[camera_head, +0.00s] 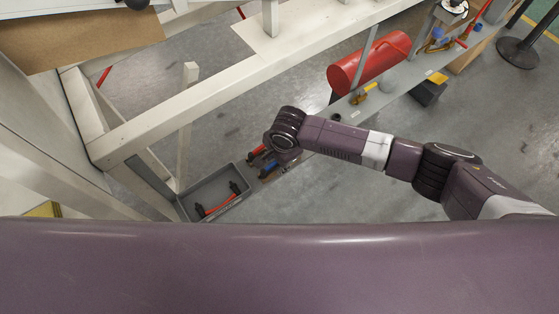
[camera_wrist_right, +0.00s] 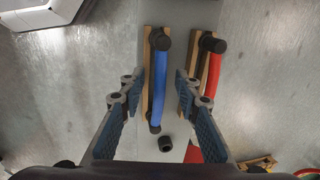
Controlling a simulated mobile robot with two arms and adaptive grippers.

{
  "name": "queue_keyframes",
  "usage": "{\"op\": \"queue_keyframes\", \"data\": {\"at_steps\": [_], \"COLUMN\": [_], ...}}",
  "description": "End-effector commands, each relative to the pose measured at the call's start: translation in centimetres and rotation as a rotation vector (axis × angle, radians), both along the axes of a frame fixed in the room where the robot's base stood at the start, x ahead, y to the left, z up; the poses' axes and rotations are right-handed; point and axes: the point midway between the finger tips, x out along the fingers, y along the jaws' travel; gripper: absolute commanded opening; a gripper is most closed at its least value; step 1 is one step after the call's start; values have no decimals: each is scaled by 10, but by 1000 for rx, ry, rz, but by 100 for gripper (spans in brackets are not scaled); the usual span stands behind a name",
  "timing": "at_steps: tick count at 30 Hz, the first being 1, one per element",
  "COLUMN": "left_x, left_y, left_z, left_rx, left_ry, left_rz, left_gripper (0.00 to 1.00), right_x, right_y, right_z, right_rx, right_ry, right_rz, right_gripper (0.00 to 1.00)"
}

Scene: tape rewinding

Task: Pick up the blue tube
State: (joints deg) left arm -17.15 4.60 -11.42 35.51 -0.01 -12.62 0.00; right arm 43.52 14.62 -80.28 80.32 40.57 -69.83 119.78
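The blue tube (camera_wrist_right: 159,88) has black end caps and lies lengthwise on a narrow wooden strip (camera_wrist_right: 147,75) in the right wrist view. My right gripper (camera_wrist_right: 160,80) is open, with one finger on each side of the blue tube. I cannot tell whether the fingers touch it or how high they are above it. In the head view a small part of the blue tube (camera_head: 269,168) shows beside my right gripper (camera_head: 285,160), which hides some of it. My left gripper is not in view.
A red tube (camera_wrist_right: 213,70) lies on a second wooden strip, close beside my gripper's right finger. A grey bin (camera_head: 228,207) holding another red tube (camera_head: 217,204) stands to the left on the floor. White frame beams (camera_head: 220,85) cross nearby. A red cylinder (camera_head: 370,65) lies farther back.

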Motion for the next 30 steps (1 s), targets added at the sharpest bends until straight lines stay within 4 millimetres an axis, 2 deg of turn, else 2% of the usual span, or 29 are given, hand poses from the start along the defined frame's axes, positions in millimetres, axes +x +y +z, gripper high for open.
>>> {"op": "queue_keyframes", "data": {"at_steps": [5,14,25,30], "left_x": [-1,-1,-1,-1], "left_y": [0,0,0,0], "left_z": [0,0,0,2], "left_rx": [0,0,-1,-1], "left_ry": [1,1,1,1], "left_rz": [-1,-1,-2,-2], "left_gripper": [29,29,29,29], "right_x": [0,0,0,0], "right_y": [0,0,0,1], "right_z": [0,0,1,12], "right_rx": [0,0,0,2], "right_ry": [0,0,0,-1], "right_rz": [0,0,0,0], "right_gripper": [30,0,0,0]}}
